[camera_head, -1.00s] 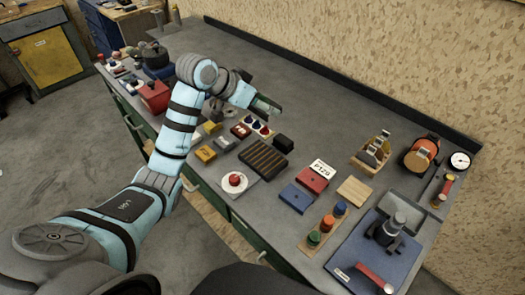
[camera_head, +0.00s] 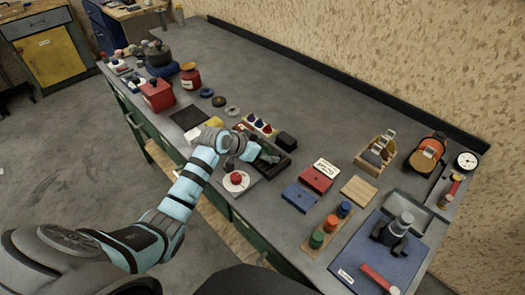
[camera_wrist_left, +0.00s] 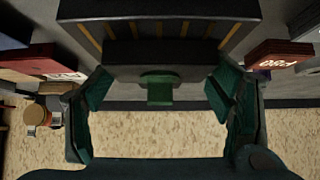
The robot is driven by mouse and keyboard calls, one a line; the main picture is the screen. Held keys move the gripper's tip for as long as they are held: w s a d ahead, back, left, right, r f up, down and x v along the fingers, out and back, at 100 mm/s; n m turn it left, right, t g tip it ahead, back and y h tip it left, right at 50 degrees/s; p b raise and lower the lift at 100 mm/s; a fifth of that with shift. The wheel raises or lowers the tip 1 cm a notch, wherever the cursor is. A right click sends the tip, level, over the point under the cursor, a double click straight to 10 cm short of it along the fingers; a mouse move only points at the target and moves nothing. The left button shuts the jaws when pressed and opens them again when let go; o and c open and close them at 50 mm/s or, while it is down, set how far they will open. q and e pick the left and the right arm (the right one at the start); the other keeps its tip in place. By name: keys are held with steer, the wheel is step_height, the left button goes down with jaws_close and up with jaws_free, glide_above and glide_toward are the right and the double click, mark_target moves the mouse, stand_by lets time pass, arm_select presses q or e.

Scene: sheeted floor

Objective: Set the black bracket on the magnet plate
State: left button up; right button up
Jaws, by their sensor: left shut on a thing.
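The magnet plate (camera_head: 283,161), a dark block with yellow-orange stripes, lies mid-bench; it also fills the top of the left wrist view (camera_wrist_left: 160,10). My left gripper (camera_head: 267,156) is low over the plate, hiding part of it. In the left wrist view my green left fingers (camera_wrist_left: 160,85) stand either side of a dark bar, which I take as the black bracket (camera_wrist_left: 130,50), held across the fingertips against or just by the plate's edge. I cannot tell whether it touches the plate. My right gripper is not in view.
A black cube (camera_head: 287,139) and a rack of coloured knobs (camera_head: 259,125) stand close behind the plate. A red button on a white base (camera_head: 236,181) is in front. A red box (camera_head: 316,179) and a blue box (camera_head: 299,197) are to the right. The bench's back strip is clear.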

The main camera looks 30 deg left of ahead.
arm_select(q)
steer(key=o, duration=1.3)
steer(key=shift+o, duration=0.2)
steer(key=shift+r, duration=0.2)
steer(key=p+v, duration=0.2)
steer(key=v, duration=1)
steer(key=shift+f, duration=0.1)
